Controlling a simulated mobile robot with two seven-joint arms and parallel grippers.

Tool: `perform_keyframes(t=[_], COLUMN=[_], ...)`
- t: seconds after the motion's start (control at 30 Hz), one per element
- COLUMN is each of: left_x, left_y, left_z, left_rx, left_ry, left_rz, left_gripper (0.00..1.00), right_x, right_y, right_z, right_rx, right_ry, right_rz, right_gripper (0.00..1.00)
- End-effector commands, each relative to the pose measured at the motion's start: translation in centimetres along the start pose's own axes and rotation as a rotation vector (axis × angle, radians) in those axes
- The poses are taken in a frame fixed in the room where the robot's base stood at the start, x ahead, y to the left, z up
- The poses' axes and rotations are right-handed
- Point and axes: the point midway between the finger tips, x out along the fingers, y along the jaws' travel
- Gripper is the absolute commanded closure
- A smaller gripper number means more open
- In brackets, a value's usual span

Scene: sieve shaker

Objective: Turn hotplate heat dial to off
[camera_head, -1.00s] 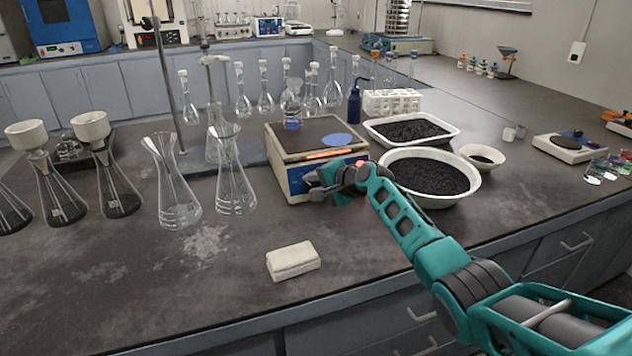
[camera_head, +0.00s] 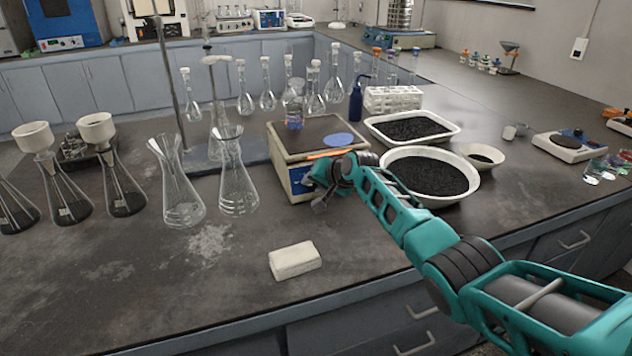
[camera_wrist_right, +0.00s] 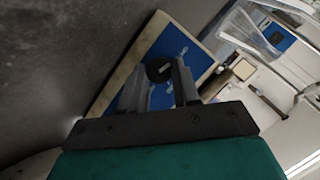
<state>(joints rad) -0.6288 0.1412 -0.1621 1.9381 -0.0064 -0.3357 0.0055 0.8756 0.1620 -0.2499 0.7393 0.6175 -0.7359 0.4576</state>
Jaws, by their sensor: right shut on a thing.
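The hotplate (camera_head: 293,182) stands on the bench, a cream box with a dark top and a blue front panel. Its round black heat dial (camera_wrist_right: 158,70) shows against the blue panel (camera_wrist_right: 178,44) in the right wrist view. My right gripper (camera_head: 316,190) is at the front of the hotplate. In the right wrist view, its fingers (camera_wrist_right: 162,76) stand on either side of the dial and are shut on it. In the head view the gripper hides the dial, and I cannot read the dial's setting. My left gripper is not in view.
A small bottle with blue liquid (camera_head: 294,118), a blue disc (camera_head: 337,140) and an orange strip (camera_head: 330,153) lie on the hotplate. Glass flasks (camera_head: 238,190) stand left. Basins of black grains (camera_head: 432,174) stand right. A white block (camera_head: 295,260) lies on clear bench in front.

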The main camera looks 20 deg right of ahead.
Motion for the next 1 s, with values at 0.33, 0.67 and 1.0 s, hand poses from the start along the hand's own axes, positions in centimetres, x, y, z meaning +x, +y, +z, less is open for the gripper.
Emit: perform_keyframes(t=[0.33,0.67,1.0], left_x=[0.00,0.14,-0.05], left_y=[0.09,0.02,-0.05], left_z=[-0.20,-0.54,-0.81], left_rx=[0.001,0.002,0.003], left_ry=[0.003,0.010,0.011], left_rz=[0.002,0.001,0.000], left_gripper=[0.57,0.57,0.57], right_x=[0.05,0.03,-0.39], right_y=[0.03,0.02,-0.01], right_z=[0.11,0.07,-0.01], right_rx=[-0.008,-0.006,-0.005], right_ry=[-0.002,-0.001,0.000], right_rz=[0.003,0.002,0.002], right_gripper=[0.99,0.43,0.43])
